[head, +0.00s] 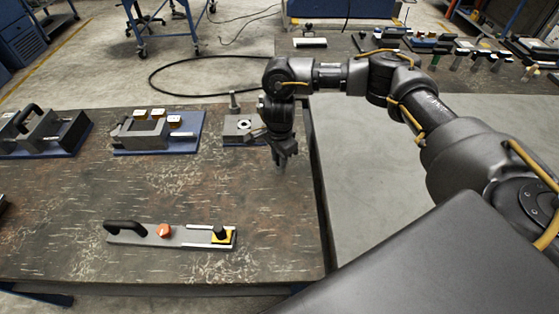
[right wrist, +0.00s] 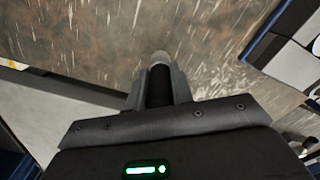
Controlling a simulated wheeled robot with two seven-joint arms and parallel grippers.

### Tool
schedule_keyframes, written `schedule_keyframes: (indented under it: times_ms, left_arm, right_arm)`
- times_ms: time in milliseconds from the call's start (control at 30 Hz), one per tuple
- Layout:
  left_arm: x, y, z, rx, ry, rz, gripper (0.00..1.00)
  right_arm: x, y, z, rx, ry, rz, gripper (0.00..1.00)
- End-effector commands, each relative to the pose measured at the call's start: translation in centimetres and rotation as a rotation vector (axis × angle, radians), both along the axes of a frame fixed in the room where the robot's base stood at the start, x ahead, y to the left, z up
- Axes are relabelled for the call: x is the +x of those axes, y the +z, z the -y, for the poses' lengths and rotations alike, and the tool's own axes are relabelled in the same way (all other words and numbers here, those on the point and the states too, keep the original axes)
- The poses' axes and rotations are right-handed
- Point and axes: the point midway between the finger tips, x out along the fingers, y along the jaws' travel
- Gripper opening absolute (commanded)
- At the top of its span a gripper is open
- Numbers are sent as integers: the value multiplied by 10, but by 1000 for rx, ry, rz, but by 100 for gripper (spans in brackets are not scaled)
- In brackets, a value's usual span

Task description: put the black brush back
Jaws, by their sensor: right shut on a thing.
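My right gripper (head: 284,158) hangs pointing down above the right end of the near table, just to the right of and in front of a small grey fixture (head: 238,128) on a blue base. It is shut on the black brush (right wrist: 158,88). In the right wrist view the brush shows as a dark shaft between the two fingers, with a pale grey rounded tip beyond them. In the head view the brush is hardly distinguishable from the dark fingers. My left gripper is in no view.
A grey block fixture (head: 140,134) and a black-handled fixture (head: 38,132) stand on the table's left back. A grey board (head: 190,236) with a black handle, orange knob and yellow square lies in front. The table's middle (head: 190,190) is clear. Its right edge is close to my gripper.

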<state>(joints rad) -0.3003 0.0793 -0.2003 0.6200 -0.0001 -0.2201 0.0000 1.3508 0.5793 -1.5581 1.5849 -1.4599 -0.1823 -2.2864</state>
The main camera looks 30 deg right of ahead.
Motion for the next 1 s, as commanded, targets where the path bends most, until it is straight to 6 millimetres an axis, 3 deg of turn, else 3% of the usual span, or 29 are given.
schedule_keyframes:
  times_ms: [133,567,600,733,1000]
  left_arm:
    - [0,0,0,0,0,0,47]
    - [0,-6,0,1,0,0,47]
    - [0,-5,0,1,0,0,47]
    - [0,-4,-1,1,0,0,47]
    - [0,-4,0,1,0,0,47]
  right_arm:
    - [-1,-17,0,0,-2,-1,0]
    - [0,-23,0,0,-1,1,0]
    - [0,-22,0,0,-1,1,26]
    - [0,-21,0,0,-1,0,42]
    - [0,-21,0,0,-1,0,45]
